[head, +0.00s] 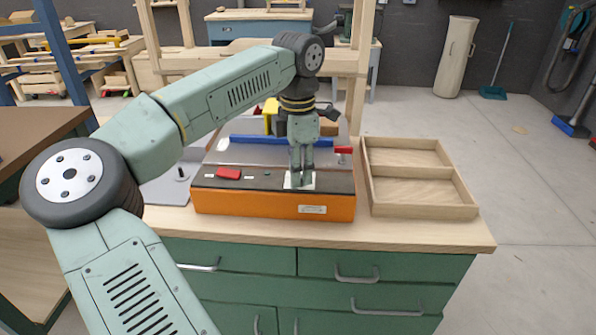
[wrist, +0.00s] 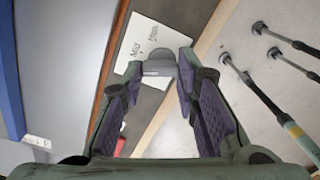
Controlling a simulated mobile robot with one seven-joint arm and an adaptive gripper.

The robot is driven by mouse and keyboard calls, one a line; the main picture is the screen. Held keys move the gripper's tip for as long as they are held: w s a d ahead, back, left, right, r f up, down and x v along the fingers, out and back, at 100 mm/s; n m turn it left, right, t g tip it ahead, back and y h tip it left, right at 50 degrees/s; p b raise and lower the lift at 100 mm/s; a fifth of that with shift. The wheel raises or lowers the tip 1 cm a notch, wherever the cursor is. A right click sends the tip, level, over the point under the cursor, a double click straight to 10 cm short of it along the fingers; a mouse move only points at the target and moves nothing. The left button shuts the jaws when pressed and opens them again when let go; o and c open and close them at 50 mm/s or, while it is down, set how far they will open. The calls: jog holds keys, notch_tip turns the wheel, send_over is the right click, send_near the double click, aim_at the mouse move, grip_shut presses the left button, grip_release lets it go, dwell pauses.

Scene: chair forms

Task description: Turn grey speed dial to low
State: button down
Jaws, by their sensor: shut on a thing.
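The grey speed dial (wrist: 158,64) sits on a white label plate (wrist: 140,42) in the wrist view. The words on the plate are small; one looks like "Mid", and any "low" mark is not visible to me. My gripper (wrist: 161,72) has its two fingertips on either side of the dial, shut on it. In the head view my gripper (head: 302,172) points down at the white plate (head: 291,185) on the front right of the orange-fronted machine (head: 265,204). The dial is mostly hidden by the fingers there, and I cannot read its setting.
A red switch (head: 229,173) sits left of the plate on the machine's dark front strip. A blue fence (head: 262,140) crosses the machine top. A wooden tray (head: 425,211) with two compartments stands right on the workbench (head: 440,234). The floor beyond is mostly clear.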

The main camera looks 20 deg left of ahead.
jog(key=n+b, duration=0.1)
jog(key=n, duration=0.4)
jog(key=shift+s, duration=0.1)
dwell(0.6)
jog(key=c, duration=1.2)
grip_release()
jog(key=shift+c, duration=0.2)
jog(key=shift+r, duration=0.1)
notch_tip(320, 180, up, 12)
